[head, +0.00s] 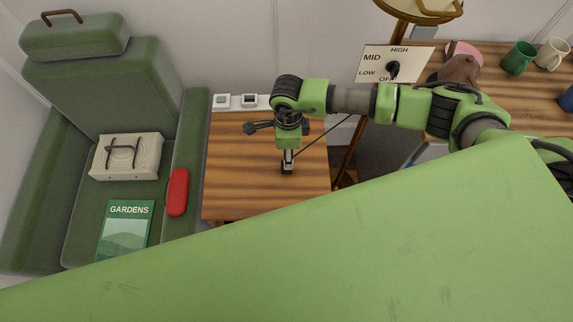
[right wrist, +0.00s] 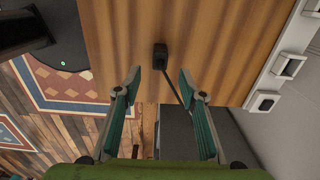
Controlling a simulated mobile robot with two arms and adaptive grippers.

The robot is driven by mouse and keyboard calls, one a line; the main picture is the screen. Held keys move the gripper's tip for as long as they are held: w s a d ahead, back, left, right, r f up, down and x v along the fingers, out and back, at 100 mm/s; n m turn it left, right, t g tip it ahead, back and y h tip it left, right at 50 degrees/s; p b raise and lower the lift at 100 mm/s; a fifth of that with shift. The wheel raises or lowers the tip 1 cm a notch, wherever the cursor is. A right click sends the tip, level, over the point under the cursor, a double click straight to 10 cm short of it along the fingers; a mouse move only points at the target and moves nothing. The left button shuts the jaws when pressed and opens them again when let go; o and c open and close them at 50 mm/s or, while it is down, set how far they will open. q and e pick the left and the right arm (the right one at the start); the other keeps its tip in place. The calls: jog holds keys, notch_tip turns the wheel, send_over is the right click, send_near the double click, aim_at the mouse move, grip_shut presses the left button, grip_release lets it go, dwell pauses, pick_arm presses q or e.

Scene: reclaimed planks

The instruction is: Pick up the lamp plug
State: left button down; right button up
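The black lamp plug (head: 287,169) lies on the striped wooden side table (head: 235,190). Its thin dark cord runs up and right, off the table's right side. In the right wrist view the plug (right wrist: 160,56) sits just beyond the fingertips, centred on the gap between them. My right gripper (right wrist: 160,82) is open and empty, with its two fingers apart. In the head view the right gripper (head: 288,153) points down over the plug, and its fingers are partly hidden by the wrist. My left gripper is not in view.
A white socket strip (head: 235,101) runs along the table's back edge. A dial panel (head: 370,70) and a brass-rimmed stand (head: 398,30) are at right. A green armchair (head: 100,75) holding a beige case (head: 150,150), book (head: 125,225) and red case (head: 177,192) is at left.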

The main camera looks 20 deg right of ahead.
jog(key=shift+a+f+p, duration=0.15)
jog(key=shift+f+p, duration=0.55)
jog(key=shift+f, duration=2.15)
grip_shut()
